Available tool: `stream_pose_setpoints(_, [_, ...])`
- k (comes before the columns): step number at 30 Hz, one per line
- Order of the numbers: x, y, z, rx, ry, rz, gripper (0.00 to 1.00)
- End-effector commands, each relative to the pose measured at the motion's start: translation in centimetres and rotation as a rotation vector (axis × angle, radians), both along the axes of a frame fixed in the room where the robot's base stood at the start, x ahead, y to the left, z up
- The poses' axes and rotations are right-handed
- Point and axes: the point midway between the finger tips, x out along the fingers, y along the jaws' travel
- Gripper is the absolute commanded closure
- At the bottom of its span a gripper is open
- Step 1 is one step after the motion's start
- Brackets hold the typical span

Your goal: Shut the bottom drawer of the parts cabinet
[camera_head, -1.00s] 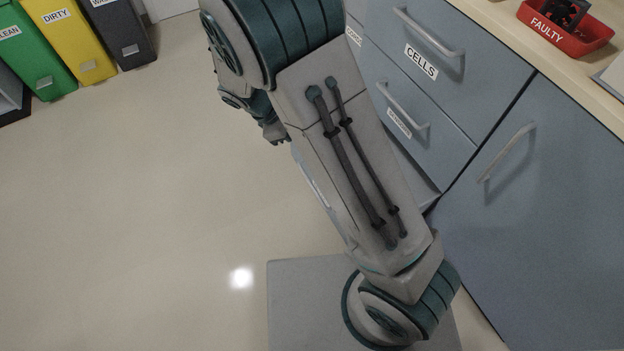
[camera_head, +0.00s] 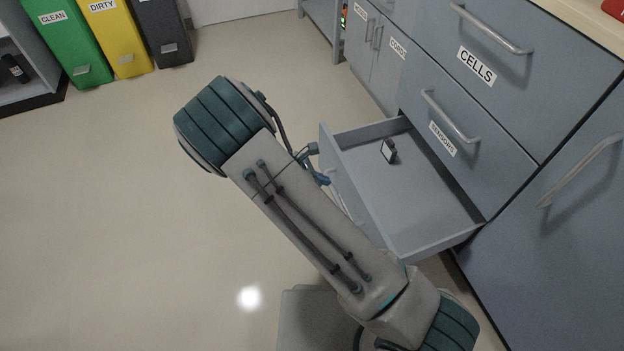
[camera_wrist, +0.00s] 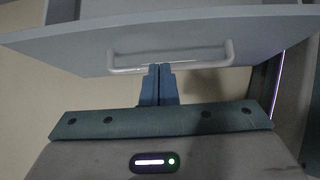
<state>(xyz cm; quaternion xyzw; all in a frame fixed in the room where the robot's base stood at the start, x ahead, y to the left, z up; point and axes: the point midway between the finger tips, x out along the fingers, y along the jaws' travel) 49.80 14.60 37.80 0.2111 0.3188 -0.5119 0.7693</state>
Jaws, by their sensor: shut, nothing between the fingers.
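The bottom drawer (camera_head: 400,200) of the parts cabinet (camera_head: 520,110) stands pulled well out in the head view. A small dark and white item (camera_head: 388,151) lies inside it. In the wrist view the drawer's front (camera_wrist: 75,52) spans the top, with its pale bar handle (camera_wrist: 128,70) across the middle. My gripper (camera_wrist: 158,72) is shut and empty, its blue fingertips close to the handle's middle. I cannot tell whether they touch the front. In the head view my arm hides most of the gripper and part of the drawer front.
The cabinet's CELLS drawer (camera_head: 500,60) and SENSORS drawer (camera_head: 455,115) are shut above. A large door (camera_head: 570,240) is shut at right. Green (camera_head: 65,45), yellow (camera_head: 115,35) and dark (camera_head: 163,30) bins stand far left. The floor (camera_head: 120,220) at left is clear.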

Motion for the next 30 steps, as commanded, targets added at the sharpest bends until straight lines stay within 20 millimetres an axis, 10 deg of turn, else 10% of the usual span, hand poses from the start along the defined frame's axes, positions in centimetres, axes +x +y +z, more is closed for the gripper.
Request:
stream_pose_setpoints(12, [2.1,-4.9,-1.9,0.002,-0.002,-0.001,1.0])
stream_pose_setpoints(30, [2.4,-5.5,-1.7,0.0,-0.001,0.008,1.0])
